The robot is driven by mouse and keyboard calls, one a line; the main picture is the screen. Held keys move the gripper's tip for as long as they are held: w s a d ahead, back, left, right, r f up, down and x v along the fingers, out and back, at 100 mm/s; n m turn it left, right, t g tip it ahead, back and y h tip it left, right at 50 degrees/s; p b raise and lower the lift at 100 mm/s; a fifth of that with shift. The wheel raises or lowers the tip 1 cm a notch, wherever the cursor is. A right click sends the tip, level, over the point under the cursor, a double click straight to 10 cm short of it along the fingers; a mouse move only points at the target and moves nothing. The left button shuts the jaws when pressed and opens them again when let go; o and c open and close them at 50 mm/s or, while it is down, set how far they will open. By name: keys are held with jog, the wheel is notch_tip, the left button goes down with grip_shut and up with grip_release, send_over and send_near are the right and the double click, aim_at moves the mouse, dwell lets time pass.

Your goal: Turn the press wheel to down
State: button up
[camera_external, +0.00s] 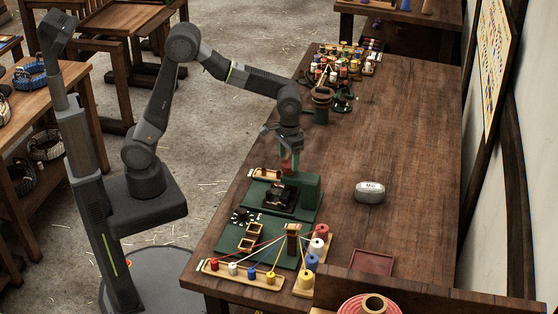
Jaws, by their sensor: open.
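The press (310,190) is a green machine with a dark block (281,196) at its middle, on a green base on the long wooden bench. My arm reaches over from the left, and my gripper (283,150) points down just above the press. The gripper is open, with its fingers close to a small reddish part (287,166) at the top of the press. I cannot tell whether they touch it. The press wheel is not clearly visible; the gripper and wrist cover that area, and its setting cannot be read.
In front of the press lie a green board (237,238) with wooden frames and racks of coloured spools (311,262). A grey rounded object (370,191) stands to the right, and a dark red tray (371,262) nearer. More spools (345,65) crowd the far end. The bench's right side is mostly clear.

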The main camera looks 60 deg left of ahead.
jog(key=shift+f, duration=0.85)
jog(key=shift+c, duration=0.5)
jog(key=c, duration=0.9)
